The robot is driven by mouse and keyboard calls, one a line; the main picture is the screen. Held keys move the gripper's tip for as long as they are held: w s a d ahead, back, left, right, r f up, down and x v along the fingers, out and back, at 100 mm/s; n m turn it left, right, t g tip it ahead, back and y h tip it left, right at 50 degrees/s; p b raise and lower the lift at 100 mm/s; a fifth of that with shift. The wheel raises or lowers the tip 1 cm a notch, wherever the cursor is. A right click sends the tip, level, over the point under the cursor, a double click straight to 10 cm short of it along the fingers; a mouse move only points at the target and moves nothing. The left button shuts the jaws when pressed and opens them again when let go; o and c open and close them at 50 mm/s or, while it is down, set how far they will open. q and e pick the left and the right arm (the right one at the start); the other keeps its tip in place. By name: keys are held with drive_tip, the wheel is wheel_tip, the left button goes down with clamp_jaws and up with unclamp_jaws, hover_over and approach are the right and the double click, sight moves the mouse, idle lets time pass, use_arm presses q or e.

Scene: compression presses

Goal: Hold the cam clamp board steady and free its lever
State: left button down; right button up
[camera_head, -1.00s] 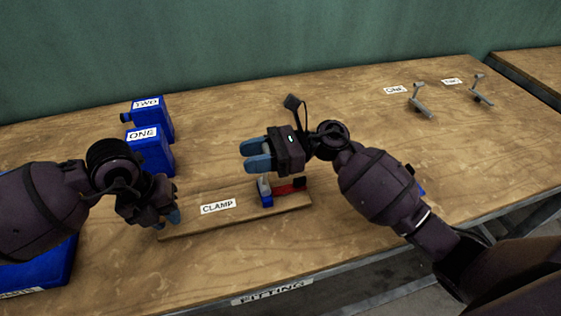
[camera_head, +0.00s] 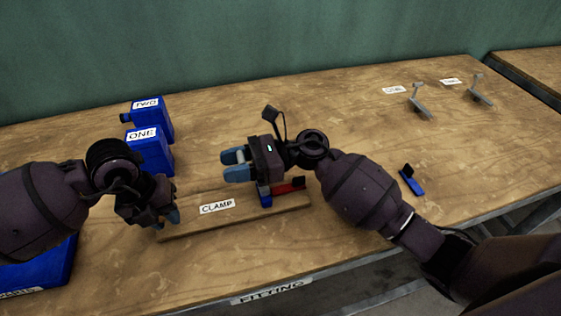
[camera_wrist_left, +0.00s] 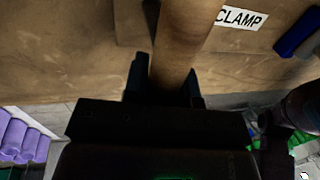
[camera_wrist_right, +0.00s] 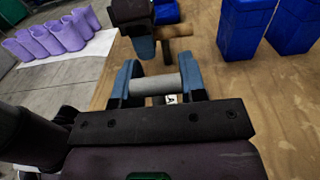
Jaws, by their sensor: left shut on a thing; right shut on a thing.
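The cam clamp board (camera_head: 260,215) is a wooden strip labelled CLAMP near the table's front edge. A red bar (camera_head: 290,186) and a blue block (camera_head: 265,199) sit toward its right end, partly hidden by my right gripper. My left gripper (camera_head: 172,215) is shut on the board's left end; in the left wrist view the wood (camera_wrist_left: 185,35) passes between its fingers. My right gripper (camera_head: 236,165) is above the board, shut on the lever, whose grey round bar (camera_wrist_right: 153,85) lies across its fingers in the right wrist view. The lever's lower part is hidden.
Blue containers ONE (camera_head: 150,152) and TWO (camera_head: 155,120) stand behind the board's left end. A blue tray (camera_head: 45,265) is at the lower left. A small blue and black piece (camera_head: 412,181) lies to the right. Two grey metal pieces (camera_head: 420,106) (camera_head: 481,95) stand at back right.

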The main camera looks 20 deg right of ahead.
use_arm(q)
drive_tip(key=shift+d+r, duration=0.1)
drive_tip(key=shift+d, duration=0.2)
use_arm(e)
drive_tip(key=shift+s+a+f, duration=0.2)
drive_tip(key=shift+a+f, duration=0.35)
drive_tip(key=shift+f, duration=0.2)
drive_tip(key=o, duration=1.1)
drive_tip(key=shift+f, duration=0.1)
use_arm(q)
drive_tip(key=shift+a, duration=0.1)
drive_tip(key=shift+w+a, duration=0.1)
drive_tip(key=shift+a, duration=0.1)
use_arm(e)
drive_tip(key=d+r, duration=0.1)
drive_tip(key=d, duration=1.1)
drive_tip(key=shift+w+d, duration=0.2)
drive_tip(key=shift+d, duration=0.05)
drive_tip(key=shift+r, duration=0.1)
use_arm(q)
drive_tip(key=c, duration=0.8)
unclamp_jaws()
drive_tip(key=shift+c, duration=0.2)
